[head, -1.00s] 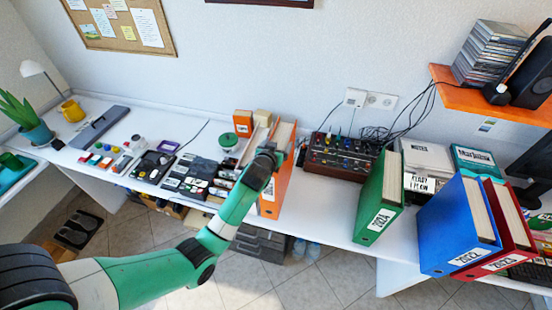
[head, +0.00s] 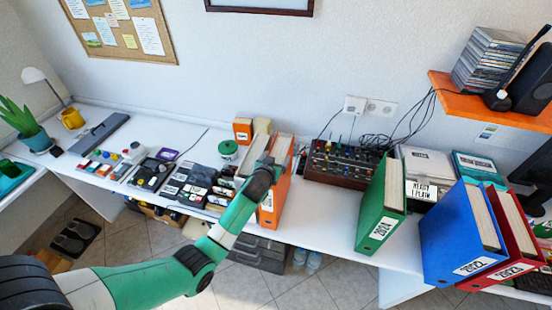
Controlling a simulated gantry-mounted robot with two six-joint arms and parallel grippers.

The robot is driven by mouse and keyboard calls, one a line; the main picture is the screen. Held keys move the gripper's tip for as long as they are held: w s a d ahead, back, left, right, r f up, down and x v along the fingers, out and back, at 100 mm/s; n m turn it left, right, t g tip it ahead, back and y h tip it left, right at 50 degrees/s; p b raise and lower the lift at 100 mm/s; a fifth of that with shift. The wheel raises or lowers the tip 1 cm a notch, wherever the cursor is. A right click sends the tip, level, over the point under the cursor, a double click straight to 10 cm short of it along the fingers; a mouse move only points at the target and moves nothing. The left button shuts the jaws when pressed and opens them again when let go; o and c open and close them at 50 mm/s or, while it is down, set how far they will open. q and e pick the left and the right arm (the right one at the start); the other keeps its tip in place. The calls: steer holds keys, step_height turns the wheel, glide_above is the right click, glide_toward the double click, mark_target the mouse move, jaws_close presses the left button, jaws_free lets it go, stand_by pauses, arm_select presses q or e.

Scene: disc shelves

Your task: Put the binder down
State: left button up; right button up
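An orange binder (head: 283,188) stands upright on the white desk (head: 323,213), near its front edge in the middle of the head view. My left gripper (head: 273,164) is at the binder's near side, overlapping its upper part. My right gripper is not in view.
Left of the binder are several small devices and a green-lidded jar (head: 228,149). A mixer (head: 343,164) stands behind right. A green binder (head: 381,203), a blue binder (head: 458,232) and a red binder (head: 515,235) stand at right. Desk between orange and green binders is clear.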

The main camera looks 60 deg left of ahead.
arm_select(q)
steer(key=shift+o, duration=0.5)
steer(key=shift+r, duration=0.25)
steer(key=p+v, duration=0.3)
steer(key=v, duration=0.9)
steer(key=shift+f, duration=0.1)
